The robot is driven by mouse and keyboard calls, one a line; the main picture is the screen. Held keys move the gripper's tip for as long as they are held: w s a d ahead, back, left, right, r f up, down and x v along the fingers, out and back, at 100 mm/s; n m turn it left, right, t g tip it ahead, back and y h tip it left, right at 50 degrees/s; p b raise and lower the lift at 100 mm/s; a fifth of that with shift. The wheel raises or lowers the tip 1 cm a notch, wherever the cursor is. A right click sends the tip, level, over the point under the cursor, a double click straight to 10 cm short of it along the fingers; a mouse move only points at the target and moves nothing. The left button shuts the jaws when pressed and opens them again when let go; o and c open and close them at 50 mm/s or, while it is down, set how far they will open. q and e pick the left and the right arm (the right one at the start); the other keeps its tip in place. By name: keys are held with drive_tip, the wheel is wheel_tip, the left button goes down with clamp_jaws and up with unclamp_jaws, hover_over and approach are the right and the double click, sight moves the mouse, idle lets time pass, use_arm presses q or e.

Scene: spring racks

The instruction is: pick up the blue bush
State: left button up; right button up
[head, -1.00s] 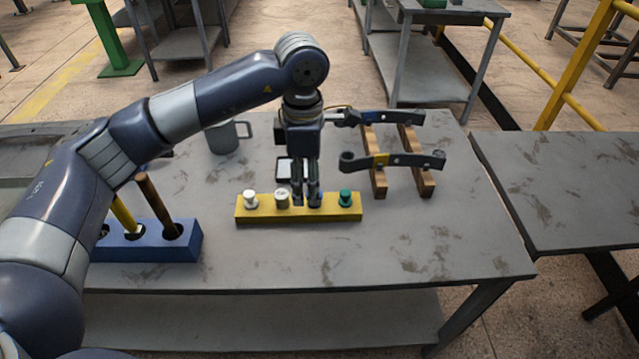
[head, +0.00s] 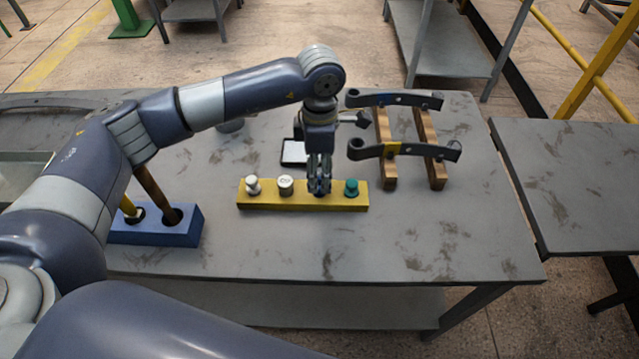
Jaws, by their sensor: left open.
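The yellow rack (head: 268,203) stands on the grey table. It holds a white bush (head: 252,185), a second white bush (head: 285,185) and a green bush (head: 351,188). My left gripper (head: 319,189) points down at the slot between the second white bush and the green bush. It is open, with its fingers down at the rack's top. The blue bush is largely hidden behind the fingers, and I cannot tell whether they touch it. My right gripper is out of view.
A blue holder (head: 158,234) with tool handles stands at the left. Two dark leaf springs (head: 405,150) lie across wooden bars (head: 431,160) at the back right. A small black-and-white item (head: 294,152) lies behind the rack. The table's front right is clear.

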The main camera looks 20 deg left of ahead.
sight(319, 179)
use_arm(q)
wheel_tip(319, 179, down, 2)
drive_tip(key=shift+s+a+f, duration=0.1)
drive_tip(key=shift+f, duration=0.05)
drive_tip(key=shift+f+p, duration=0.3)
drive_tip(key=shift+f, duration=0.15)
drive_tip(key=shift+c, duration=0.2)
drive_tip(key=c, duration=0.9)
drive_tip(key=shift+c, duration=0.2)
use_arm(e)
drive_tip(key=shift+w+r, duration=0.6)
use_arm(q)
drive_tip(key=shift+r, duration=0.15)
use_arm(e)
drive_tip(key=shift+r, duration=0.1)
